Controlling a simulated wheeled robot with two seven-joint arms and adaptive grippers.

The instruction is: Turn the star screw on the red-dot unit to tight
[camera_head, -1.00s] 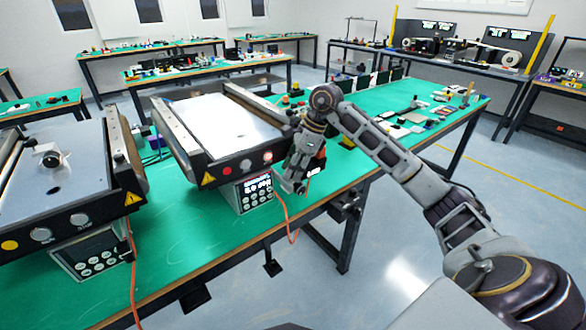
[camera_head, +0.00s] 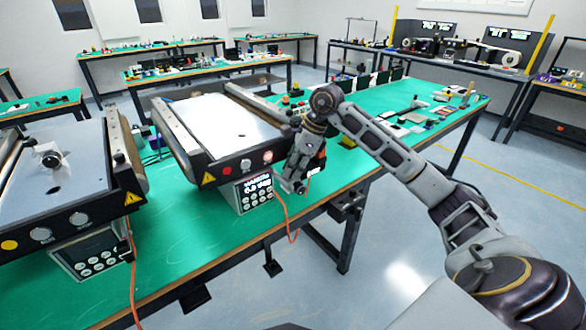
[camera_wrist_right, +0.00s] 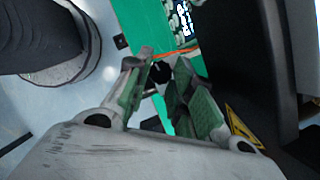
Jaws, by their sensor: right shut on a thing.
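In the right wrist view, the fingers (camera_wrist_right: 163,80) are closed around a small dark round knob (camera_wrist_right: 161,71), which appears to be the star screw. Its star shape is mostly hidden by the fingers. My left gripper is not in view.
A second conveyor with a yellow dot (camera_head: 9,245) stands at the left on the same green table (camera_head: 190,235). An orange cable (camera_head: 290,225) hangs close to my right gripper. Small parts lie on the table's far right end.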

